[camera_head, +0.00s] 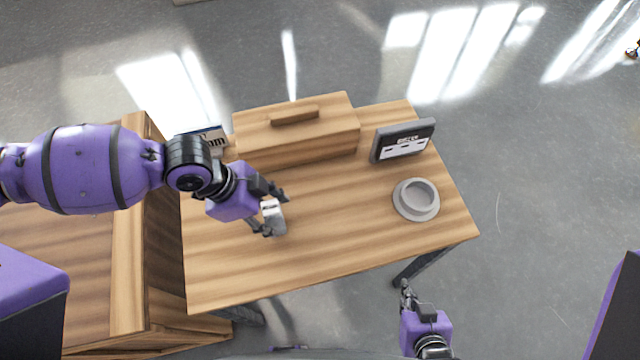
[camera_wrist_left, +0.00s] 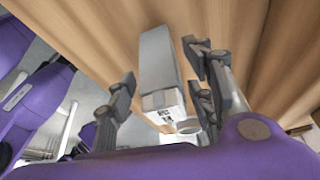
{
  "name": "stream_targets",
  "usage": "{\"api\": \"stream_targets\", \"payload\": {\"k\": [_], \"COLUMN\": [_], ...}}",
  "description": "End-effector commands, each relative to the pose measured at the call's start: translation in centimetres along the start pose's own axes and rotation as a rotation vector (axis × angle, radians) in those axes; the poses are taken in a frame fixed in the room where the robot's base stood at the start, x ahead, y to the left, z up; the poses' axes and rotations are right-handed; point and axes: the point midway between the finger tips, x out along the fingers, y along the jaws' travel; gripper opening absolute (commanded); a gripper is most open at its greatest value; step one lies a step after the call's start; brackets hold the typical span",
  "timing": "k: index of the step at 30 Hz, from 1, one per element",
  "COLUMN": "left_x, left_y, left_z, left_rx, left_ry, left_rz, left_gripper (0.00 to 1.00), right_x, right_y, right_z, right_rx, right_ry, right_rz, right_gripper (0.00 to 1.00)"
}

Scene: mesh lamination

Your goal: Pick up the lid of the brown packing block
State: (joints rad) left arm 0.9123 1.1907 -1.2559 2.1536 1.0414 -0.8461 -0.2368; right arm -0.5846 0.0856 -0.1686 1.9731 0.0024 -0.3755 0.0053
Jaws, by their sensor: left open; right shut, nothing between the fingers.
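The brown packing block (camera_head: 310,150) is a long wooden box at the back of the table. Its lid (camera_head: 337,108) is the flat wooden top with a raised bar handle (camera_head: 295,115), and it sits on the block. My left gripper (camera_head: 276,212) is open over the table, in front of the block and apart from it. A small grey and white box (camera_head: 271,213) shows between its fingers, and also in the left wrist view (camera_wrist_left: 158,70); whether they touch it I cannot tell. My right gripper (camera_head: 405,290) is shut and empty, off the table's front edge.
A dark-framed sign (camera_head: 403,141) and a round grey dish (camera_head: 416,199) stand on the table's right side. A blue and white labelled item (camera_head: 214,140) is partly hidden behind my left arm. A wooden cabinet (camera_head: 130,215) adjoins on the left. The table's front middle is clear.

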Motion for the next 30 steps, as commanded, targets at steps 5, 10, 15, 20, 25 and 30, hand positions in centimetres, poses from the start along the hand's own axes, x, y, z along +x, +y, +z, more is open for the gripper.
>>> {"api": "stream_targets", "payload": {"k": [5, 10, 15, 20, 25, 30], "left_x": [1.9, 2.0, 1.9, 1.9, 1.9, 1.9], "left_y": [0.0, 0.0, 0.0, 0.0, 0.0, 0.0], "left_z": [0.0, 0.0, 0.0, 0.0, 0.0, 0.0], "left_rx": [-0.001, -0.001, -0.001, -0.001, -0.001, 0.0], "left_ry": [0.001, 0.001, 0.001, 0.001, 0.001, 0.001], "left_rz": [0.0, -0.001, -0.001, -0.001, -0.001, -0.001], "left_gripper": [0.49, 0.49, 0.35, 0.14, 0.0, 0.0], "right_x": [0.0, -0.1, -0.1, -0.1, 0.0, 0.0], "right_y": [-0.2, -0.2, -0.2, -0.1, -0.1, -0.1], "right_z": [0.2, 0.3, 0.3, 0.3, 0.3, 0.3], "right_rx": [0.0, 0.0, 0.001, 0.001, 0.004, 0.006], "right_ry": [-0.005, -0.007, -0.007, -0.007, -0.006, -0.005], "right_rz": [-0.004, -0.004, -0.004, -0.002, 0.001, 0.001], "right_gripper": [0.0, 0.0, 0.0, 0.0, 0.0, 0.0]}}
